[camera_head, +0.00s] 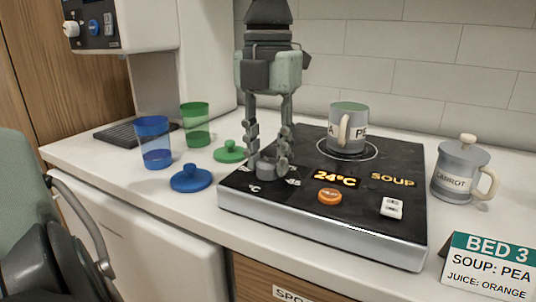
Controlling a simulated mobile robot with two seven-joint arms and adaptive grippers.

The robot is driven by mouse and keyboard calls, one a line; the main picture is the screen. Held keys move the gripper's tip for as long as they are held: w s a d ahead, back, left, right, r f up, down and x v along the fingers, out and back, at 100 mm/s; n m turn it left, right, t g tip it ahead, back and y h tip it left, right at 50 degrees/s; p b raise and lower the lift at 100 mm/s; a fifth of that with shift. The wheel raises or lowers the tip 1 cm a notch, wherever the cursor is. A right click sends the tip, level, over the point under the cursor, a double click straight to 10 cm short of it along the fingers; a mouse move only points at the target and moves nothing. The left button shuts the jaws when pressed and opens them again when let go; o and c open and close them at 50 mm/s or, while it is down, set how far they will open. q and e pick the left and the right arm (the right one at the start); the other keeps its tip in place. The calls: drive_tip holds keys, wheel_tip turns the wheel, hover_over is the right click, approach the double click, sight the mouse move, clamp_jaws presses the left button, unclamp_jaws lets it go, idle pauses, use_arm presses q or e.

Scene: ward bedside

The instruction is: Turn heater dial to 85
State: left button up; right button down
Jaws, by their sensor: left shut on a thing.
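The heater (340,226) is a black-topped unit with silver sides on the white counter. Its grey dial (266,169) is at the front left of the top, with printed marks around it, partly hidden by my fingers. My left gripper (268,160) points straight down from above and is shut on the dial, a finger on either side. The orange display (335,179) reads 24°C, with SOUP (392,180) lit beside it. A grey mug (347,128) with partly hidden lettering stands on the ringed heating spot at the back. My right gripper is not in view.
An orange button (330,196) and a white switch (391,207) are on the heater's front. A lidded CARROT mug (460,172) and BED 3 card (490,265) are right.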

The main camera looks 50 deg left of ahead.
use_arm(q)
drive_tip(key=m, duration=0.3)
drive_tip(key=shift+m, duration=0.4)
drive_tip(key=m, duration=0.3)
drive_tip(key=shift+r+m+p, duration=0.1)
drive_tip(key=shift+m+p, duration=0.2)
drive_tip(key=shift+m, duration=1)
drive_tip(key=shift+m+p, duration=0.3)
drive_tip(key=shift+m, duration=0.6)
drive_tip(key=m, duration=0.4)
drive_tip(key=shift+p, duration=0.4)
drive_tip(key=m, duration=0.5)
drive_tip(key=shift+m, duration=0.4)
drive_tip(key=m, duration=0.2)
drive_tip(key=shift+m, duration=0.3)
drive_tip(key=m, duration=0.2)
drive_tip(key=shift+w+m, duration=0.1)
drive_tip(key=shift+m, duration=0.5)
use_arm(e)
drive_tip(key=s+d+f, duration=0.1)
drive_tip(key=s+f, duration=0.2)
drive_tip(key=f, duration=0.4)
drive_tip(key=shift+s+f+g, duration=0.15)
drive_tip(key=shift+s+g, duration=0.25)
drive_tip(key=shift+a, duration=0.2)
